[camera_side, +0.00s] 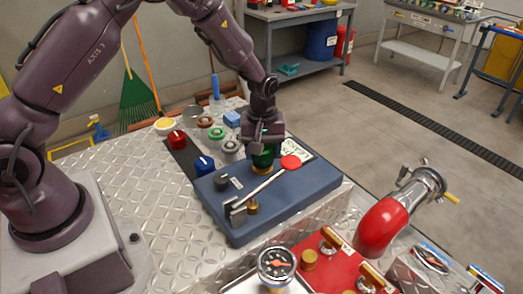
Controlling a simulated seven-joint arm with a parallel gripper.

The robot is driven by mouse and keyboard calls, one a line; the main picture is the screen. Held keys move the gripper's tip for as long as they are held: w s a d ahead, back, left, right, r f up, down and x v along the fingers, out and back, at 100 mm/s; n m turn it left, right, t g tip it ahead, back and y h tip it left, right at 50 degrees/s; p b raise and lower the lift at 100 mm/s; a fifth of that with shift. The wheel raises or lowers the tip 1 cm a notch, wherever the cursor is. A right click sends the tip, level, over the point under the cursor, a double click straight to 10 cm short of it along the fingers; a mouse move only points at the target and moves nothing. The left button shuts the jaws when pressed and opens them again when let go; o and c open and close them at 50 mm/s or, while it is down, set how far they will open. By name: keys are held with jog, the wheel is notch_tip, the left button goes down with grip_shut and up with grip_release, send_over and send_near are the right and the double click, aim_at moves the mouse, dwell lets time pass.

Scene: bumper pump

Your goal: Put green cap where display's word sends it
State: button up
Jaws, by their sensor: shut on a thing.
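My gripper (263,146) points down over the blue-grey box (310,186) and is shut on the green cap (263,158). The cap is partly hidden by the fingers. It sits right over a brass-coloured fitting (262,170) on the box top; I cannot tell whether they touch. A pale panel (300,149), possibly the display, lies at the box's back right, partly behind the red knob; its word is not readable. A red cap (177,140) and a blue cap (204,166) stand on a dark strip left of the box.
A silver lever with a red knob (290,162) slants across the box close to my gripper. Several coloured rings, such as a green one (217,133), lie behind. A pressure gauge (277,264) and a red pipe elbow (382,226) stand in front. The metal plate at left is clear.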

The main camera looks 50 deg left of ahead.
jog(key=n, duration=0.5)
dwell(0.3)
jog(key=shift+n, duration=0.4)
jog(key=n, duration=0.4)
jog(key=shift+n, duration=0.3)
jog(key=shift+n, duration=1.1)
jog(key=shift+r, duration=0.15)
